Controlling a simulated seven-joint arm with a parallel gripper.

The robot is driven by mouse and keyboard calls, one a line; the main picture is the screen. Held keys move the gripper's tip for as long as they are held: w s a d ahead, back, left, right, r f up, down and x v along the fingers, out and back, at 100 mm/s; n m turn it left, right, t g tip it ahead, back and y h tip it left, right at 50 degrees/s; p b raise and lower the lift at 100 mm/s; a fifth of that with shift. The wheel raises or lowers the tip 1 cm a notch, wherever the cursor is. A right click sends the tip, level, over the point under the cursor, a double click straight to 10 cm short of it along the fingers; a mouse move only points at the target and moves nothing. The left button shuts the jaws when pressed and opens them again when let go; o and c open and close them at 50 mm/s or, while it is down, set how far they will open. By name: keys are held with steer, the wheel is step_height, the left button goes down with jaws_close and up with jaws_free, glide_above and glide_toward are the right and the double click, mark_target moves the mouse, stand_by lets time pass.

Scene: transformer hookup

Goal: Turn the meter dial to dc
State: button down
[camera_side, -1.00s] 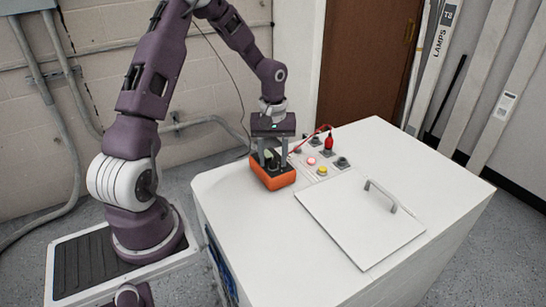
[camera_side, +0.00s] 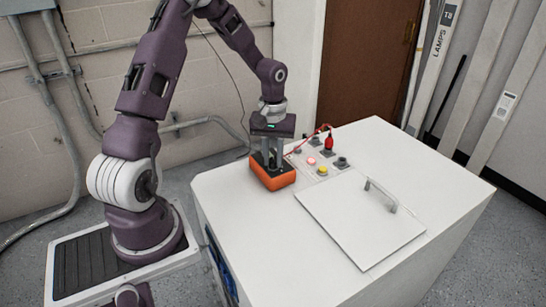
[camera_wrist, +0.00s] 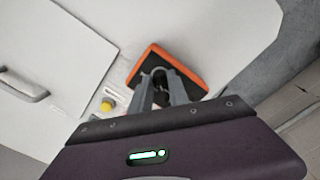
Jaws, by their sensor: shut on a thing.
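The meter is an orange box with a dark face (camera_side: 275,184) lying on the white cabinet top; its orange rim (camera_wrist: 185,64) also shows in the wrist view. My gripper (camera_side: 272,165) points straight down over the meter's face. In the wrist view my gripper's fingers (camera_wrist: 161,80) close around a dark round dial (camera_wrist: 159,71) on that face. The fingers hide most of the dial, and its markings and pointer cannot be read.
Right of the meter is a panel with a red plug (camera_side: 328,143) and its red lead, a yellow button (camera_side: 322,170), a lit red button (camera_side: 311,161) and dark sockets. A flat lid with a handle (camera_side: 381,195) lies in front. The left cabinet top is clear.

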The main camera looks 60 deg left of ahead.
mark_target(273, 160)
steer(key=m, duration=1.3)
steer(key=shift+m, duration=0.3)
stand_by(0.5)
steer(key=c, duration=1.3)
jaws_free()
steer(key=shift+o, duration=0.2)
step_height(273, 160, up, 7)
steer(key=shift+r, duration=0.1)
